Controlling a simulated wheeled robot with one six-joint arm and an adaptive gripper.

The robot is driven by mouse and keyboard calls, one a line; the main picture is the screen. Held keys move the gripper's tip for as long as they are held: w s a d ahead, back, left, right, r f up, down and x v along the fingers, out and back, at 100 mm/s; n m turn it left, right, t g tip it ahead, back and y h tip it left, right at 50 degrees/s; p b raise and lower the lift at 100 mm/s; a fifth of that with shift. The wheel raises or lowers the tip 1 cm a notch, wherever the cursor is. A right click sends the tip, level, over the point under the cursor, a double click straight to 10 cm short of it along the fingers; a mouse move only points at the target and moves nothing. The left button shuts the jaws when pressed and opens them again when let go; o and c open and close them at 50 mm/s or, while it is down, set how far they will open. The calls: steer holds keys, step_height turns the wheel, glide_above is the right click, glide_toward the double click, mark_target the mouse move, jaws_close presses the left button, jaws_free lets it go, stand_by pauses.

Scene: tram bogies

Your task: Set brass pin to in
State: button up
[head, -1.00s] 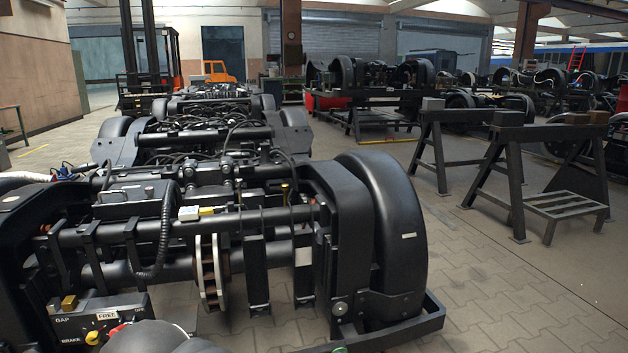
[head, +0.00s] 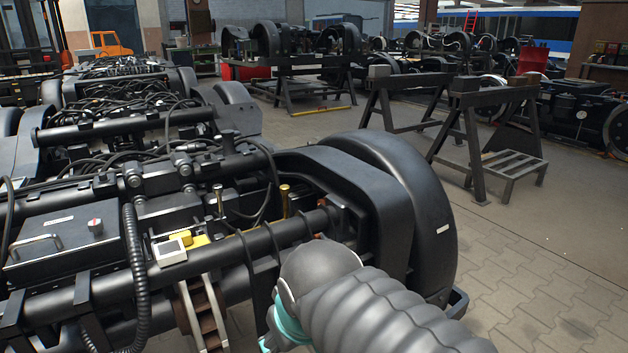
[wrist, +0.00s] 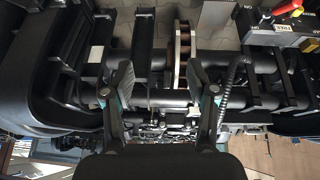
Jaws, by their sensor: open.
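I cannot tell which is the task's brass pin, nor whether either is in or out. Neither can be made out clearly in the wrist view. My gripper (wrist: 160,88) shows in the wrist view with its two fingers wide apart and nothing between them, above dark bars of the bogie. In the head view my arm covers part of the bogie's near side, and the fingers do not show.
A white box (head: 170,252) and a yellow piece (head: 190,239) sit by the front tube. A brake disc (wrist: 181,48) and a panel with a red lever (wrist: 289,8) show in the wrist view. Trestles (head: 467,140) stand right; the floor (head: 545,260) there is clear.

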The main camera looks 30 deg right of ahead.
steer(key=w+d+r+n+g+h+b, duration=0.15)
steer(key=w+n, duration=0.25)
steer(key=w, duration=0.4)
steer(key=w+d+r+n+h+b, duration=0.1)
steer(key=w+d+r+n+h, duration=0.2)
steer(key=w, duration=0.4)
steer(key=w+d+r+n+h+b, duration=0.1)
steer(key=w+d+r+n+h, duration=0.2)
steer(key=w, duration=0.5)
steer(key=n+h+b, duration=0.4)
steer(key=n+h, duration=0.1)
steer(key=n, duration=0.5)
glide_toward(283, 187)
steer(key=shift+g, duration=0.35)
steer(key=x, duration=1)
steer(key=shift+w+d, duration=0.25)
steer(key=shift+w, duration=0.1)
jaws_close()
steer(key=shift+a, duration=0.1)
